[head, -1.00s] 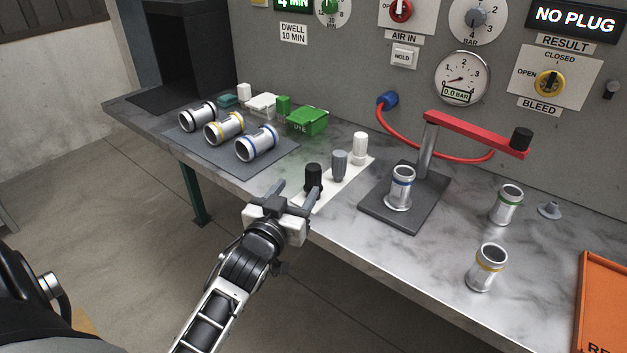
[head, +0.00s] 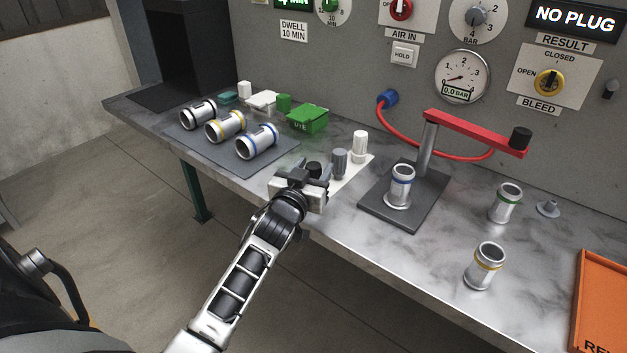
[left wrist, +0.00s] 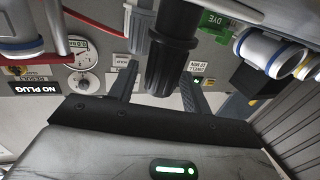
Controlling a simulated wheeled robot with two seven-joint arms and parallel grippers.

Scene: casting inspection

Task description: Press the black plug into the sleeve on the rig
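The black plug (head: 313,168) stands at the near end of a white strip on the bench, its lower part hidden in the head view by my left gripper (head: 308,174). In the left wrist view the black plug (left wrist: 170,48) is between the two fingers, with gaps visible beside it; the gripper is open. My right gripper is not in view.
A grey plug (head: 339,162) and a white plug (head: 359,146) stand just beyond the black one. Three sleeves lie on a grey mat (head: 223,163). An orange tray (head: 601,300) is at far right.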

